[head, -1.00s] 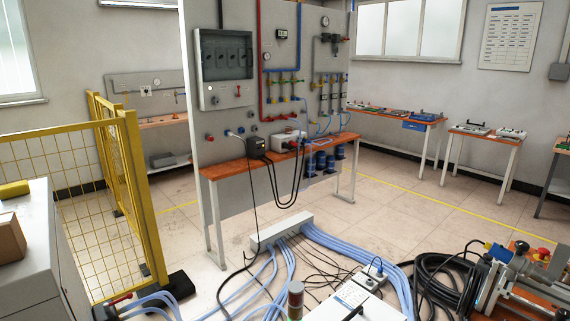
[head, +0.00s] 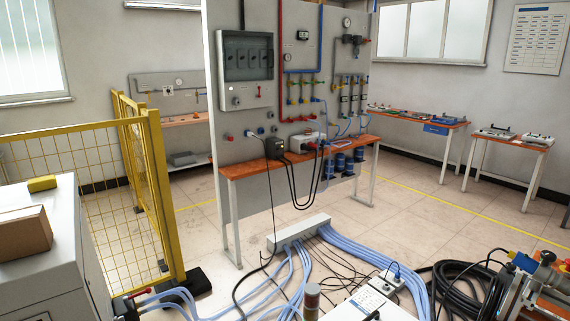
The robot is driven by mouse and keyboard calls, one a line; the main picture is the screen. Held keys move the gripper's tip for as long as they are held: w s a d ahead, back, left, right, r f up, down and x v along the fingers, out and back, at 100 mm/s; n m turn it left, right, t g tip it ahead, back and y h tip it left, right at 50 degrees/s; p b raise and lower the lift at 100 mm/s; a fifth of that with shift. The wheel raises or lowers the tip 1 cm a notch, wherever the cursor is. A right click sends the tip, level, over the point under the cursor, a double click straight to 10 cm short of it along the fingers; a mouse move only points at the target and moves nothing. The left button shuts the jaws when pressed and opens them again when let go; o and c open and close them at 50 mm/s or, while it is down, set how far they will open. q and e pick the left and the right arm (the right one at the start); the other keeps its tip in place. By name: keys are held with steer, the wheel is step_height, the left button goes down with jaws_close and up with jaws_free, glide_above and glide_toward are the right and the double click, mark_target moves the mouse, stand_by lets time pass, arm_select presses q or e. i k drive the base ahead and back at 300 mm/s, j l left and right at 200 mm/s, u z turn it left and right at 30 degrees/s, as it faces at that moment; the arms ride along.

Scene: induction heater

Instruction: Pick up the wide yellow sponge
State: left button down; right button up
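A yellow sponge (head: 42,184) lies on top of a white cabinet (head: 66,214) at the left edge of the head view. It sits behind a brown cardboard box (head: 22,234) on the same top. I see only this one sponge, so I cannot compare its width with another. Neither of my grippers shows in the head view.
A yellow mesh fence (head: 155,195) stands behind and right of the cabinet. Blue hoses (head: 345,262) and black cables cover the floor in front. A panel with an orange shelf (head: 300,157) stands in the middle. Orange benches (head: 415,115) line the back right.

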mark_target(39, 184)
steer(key=u, duration=1.5)
